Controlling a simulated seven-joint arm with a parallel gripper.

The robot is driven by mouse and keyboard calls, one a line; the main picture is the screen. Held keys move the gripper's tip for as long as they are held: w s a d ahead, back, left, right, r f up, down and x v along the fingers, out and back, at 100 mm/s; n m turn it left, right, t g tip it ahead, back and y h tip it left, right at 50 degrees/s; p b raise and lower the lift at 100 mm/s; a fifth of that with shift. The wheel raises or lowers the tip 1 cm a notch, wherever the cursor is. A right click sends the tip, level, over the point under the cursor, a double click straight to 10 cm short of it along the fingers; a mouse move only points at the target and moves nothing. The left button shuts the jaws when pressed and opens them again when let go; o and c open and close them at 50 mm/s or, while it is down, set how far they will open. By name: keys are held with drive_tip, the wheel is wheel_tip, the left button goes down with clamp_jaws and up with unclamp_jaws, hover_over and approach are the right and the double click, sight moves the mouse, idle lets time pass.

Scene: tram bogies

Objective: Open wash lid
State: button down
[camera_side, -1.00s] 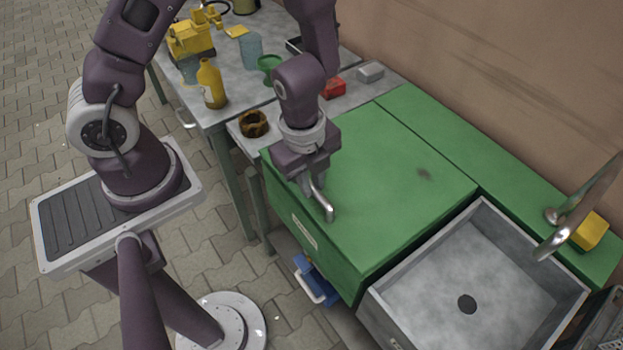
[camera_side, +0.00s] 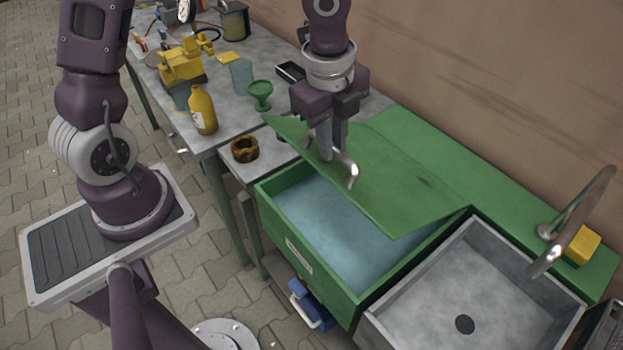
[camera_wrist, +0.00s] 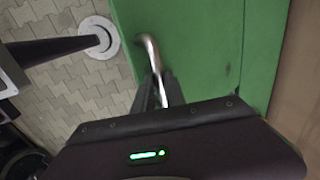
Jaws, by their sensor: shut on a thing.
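The green wash lid (camera_side: 400,185) is tilted up, its front edge raised and its back edge near the green rear ledge. Below it the green wash tank (camera_side: 312,258) stands open at the front, with a pale blue surface (camera_side: 345,222) showing inside. My gripper (camera_side: 328,150) is shut on the lid's curved metal handle (camera_side: 350,172) above the tank. In the wrist view the handle (camera_wrist: 152,50) runs between my fingers (camera_wrist: 158,98), with the green lid (camera_wrist: 205,45) behind it. The back of the tank's inside is hidden by the lid.
A grey sink (camera_side: 470,290) with a bent tap (camera_side: 575,225) adjoins the tank on the right. A yellow block (camera_side: 582,245) lies on the ledge. A yellow bottle (camera_side: 202,110), green funnel (camera_side: 260,94) and brown ring (camera_side: 245,149) stand left of the tank.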

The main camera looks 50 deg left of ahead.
drive_tip(key=w+r, duration=0.5)
drive_tip(key=w, duration=0.4)
drive_tip(key=w+r, duration=0.6)
drive_tip(key=w, duration=0.3)
drive_tip(key=shift+w+r, duration=0.25)
drive_tip(key=shift+w, duration=0.15)
drive_tip(key=c, duration=1.4)
unclamp_jaws()
drive_tip(key=shift+o, duration=0.2)
